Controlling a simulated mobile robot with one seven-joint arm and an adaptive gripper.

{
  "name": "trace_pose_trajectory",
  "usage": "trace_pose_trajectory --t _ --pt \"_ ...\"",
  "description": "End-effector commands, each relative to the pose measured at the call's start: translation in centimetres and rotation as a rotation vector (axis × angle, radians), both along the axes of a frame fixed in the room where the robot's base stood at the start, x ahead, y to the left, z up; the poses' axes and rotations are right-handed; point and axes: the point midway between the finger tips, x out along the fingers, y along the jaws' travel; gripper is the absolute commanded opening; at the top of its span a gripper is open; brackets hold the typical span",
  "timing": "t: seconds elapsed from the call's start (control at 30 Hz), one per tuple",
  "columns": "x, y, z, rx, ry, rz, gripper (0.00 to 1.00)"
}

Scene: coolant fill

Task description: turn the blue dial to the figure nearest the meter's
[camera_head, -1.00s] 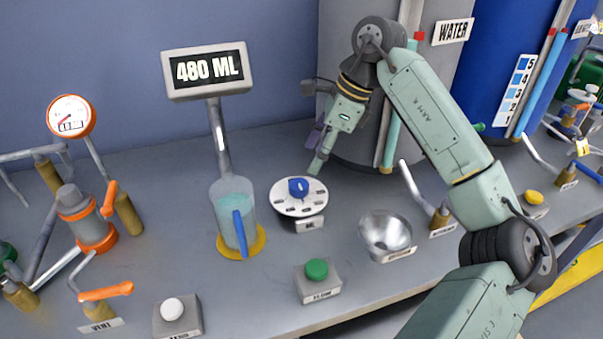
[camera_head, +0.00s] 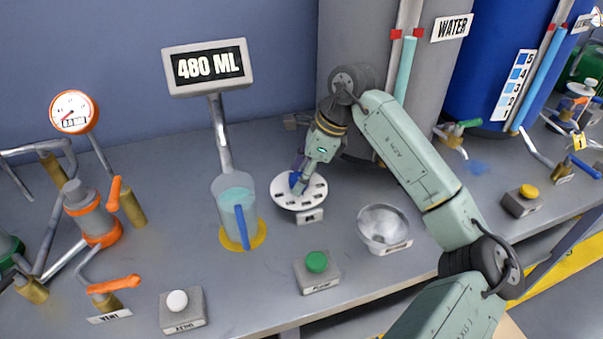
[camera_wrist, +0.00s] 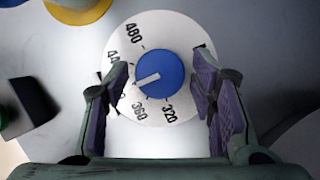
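The meter (camera_head: 208,67) reads 480 ML in the head view. The blue dial (camera_wrist: 160,74) sits on a white round plate (camera_head: 312,193) with figures around it. In the wrist view I read 480, 360 and 320, plus a partly covered figure starting 44. The dial's white pointer aims left and slightly down, between the 44 figure and 360, where my left finger covers the plate. My gripper (camera_wrist: 163,100) is open over the plate, one finger on each side of the dial, with gaps to both. In the head view it partly hides the dial (camera_head: 294,181).
A jug of bluish liquid (camera_head: 235,208) stands on a yellow disc left of the dial. A metal bowl (camera_head: 384,226) is to the right and a green button (camera_head: 317,262) in front. A grey tank (camera_head: 345,60) rises behind my arm.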

Motion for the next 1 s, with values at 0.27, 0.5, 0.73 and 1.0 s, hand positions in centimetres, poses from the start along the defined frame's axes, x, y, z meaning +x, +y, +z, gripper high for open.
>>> trace_pose_trajectory --t 0.27,0.5,0.73,1.0 --pt "0.0 -0.01 0.03 0.0 0.0 0.0 0.3" --pt "0.01 -0.02 0.04 0.0 0.0 0.0 0.14" --pt "0.0 -0.03 -0.03 0.0 -0.001 -0.006 0.1" --pt "-0.07 -0.04 -0.42 -0.002 -0.003 -0.093 0.1"
